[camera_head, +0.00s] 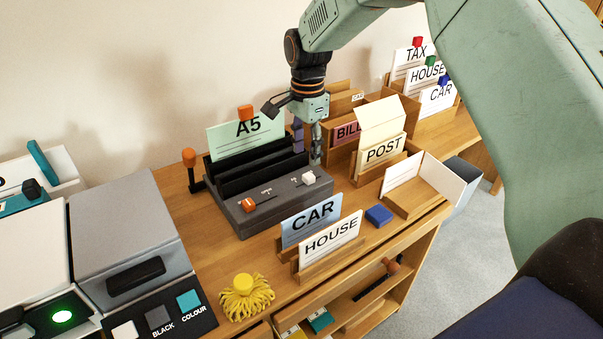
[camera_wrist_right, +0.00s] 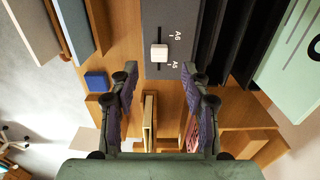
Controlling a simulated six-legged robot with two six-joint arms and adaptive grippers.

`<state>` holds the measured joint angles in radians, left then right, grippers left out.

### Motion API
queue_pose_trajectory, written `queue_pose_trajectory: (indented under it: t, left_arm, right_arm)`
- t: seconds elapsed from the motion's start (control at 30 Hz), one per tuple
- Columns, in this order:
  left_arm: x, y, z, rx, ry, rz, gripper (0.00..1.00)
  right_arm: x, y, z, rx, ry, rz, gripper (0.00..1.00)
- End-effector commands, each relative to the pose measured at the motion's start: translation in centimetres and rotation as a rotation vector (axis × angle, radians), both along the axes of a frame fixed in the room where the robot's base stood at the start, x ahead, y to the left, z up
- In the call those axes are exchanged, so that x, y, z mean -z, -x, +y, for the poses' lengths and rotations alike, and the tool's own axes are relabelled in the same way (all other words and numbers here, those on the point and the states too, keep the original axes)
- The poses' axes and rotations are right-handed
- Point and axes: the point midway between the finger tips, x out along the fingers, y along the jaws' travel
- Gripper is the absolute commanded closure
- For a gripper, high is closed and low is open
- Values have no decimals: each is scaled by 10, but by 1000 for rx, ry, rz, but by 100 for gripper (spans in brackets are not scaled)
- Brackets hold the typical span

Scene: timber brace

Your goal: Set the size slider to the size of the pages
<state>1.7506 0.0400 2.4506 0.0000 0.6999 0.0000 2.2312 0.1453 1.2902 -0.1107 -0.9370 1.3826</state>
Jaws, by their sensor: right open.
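A dark device (camera_head: 240,188) stands on the wooden desk, with black slots across its back. A pale green sheet marked A5 (camera_head: 232,141) stands upright at the back of it, with an orange block on top; it also shows in the right wrist view (camera_wrist_right: 285,65). The white size slider knob (camera_head: 308,178) is on the device's right front. My right gripper (camera_head: 308,143) is open and empty, above the device's right end, apart from the knob.
An orange lever (camera_head: 190,158) and orange knob (camera_head: 248,204) are on the device's left. Card holders CAR (camera_head: 312,218), HOUSE (camera_head: 330,239) and POST (camera_head: 384,150) stand close by. A blue block (camera_head: 379,215) lies to the right. A grey machine (camera_head: 120,225) stands left.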

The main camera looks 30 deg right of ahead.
Motion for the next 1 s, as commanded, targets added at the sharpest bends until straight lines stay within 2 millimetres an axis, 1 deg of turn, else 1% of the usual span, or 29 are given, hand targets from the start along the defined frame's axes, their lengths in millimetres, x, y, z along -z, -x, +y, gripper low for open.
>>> queue_pose_trajectory:
  t: [0.03,0.2,0.4,0.53,0.77,1.0]
  left_arm:
    - [4,0,0,0,0,0,100]
    - [11,0,0,0,0,0,100]
    - [16,0,0,0,0,0,100]
    - [16,0,0,0,0,0,100]
    - [16,0,0,0,0,0,100]
    - [16,0,0,0,0,0,100]
  right_arm:
    - [12,2,-2,1,-1,4,53]
    - [40,3,-3,1,-1,5,53]
    - [59,2,-2,0,-1,3,53]
    - [63,1,-1,0,0,2,53]
    - [64,0,1,-1,0,2,53]
    - [63,-1,1,-1,0,2,73]
